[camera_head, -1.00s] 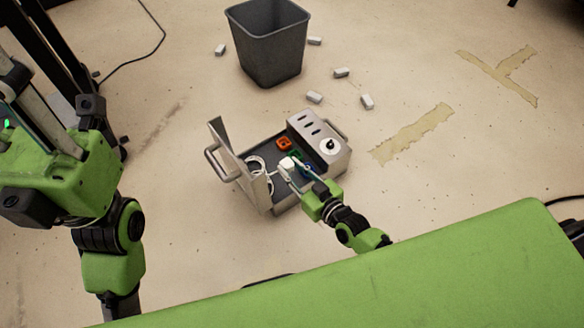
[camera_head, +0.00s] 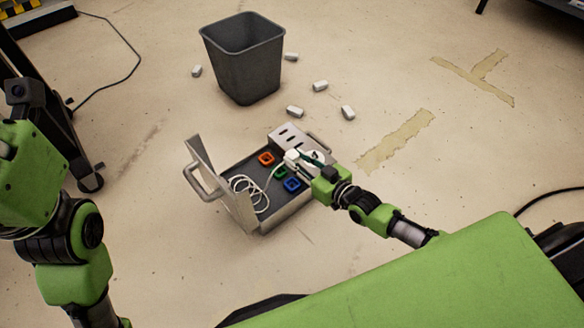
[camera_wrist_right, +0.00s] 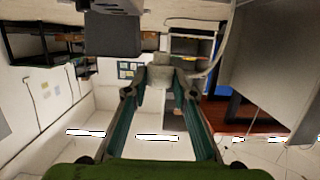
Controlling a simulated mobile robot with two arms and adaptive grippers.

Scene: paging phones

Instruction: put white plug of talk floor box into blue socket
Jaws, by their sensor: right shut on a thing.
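The open grey floor box (camera_head: 286,215) sits on the floor with its lid raised on the left. Inside are the blue socket (camera_head: 292,185), the green socket (camera_head: 279,173) and the orange socket (camera_head: 266,158). My right gripper (camera_head: 300,163) is shut on the white plug (camera_head: 291,156), which it holds up and behind the blue socket in the picture. The blue socket shows empty. In the right wrist view the pale plug (camera_wrist_right: 161,73) is between the fingertips. The plug's white cable (camera_head: 238,184) lies coiled in the box. My left gripper is out of view.
The box's slotted panel (camera_head: 285,139) is partly hidden behind my right gripper. A dark bin (camera_head: 245,65) stands behind the box, with several small white blocks (camera_head: 295,111) around it. The floor left and right of the box is open.

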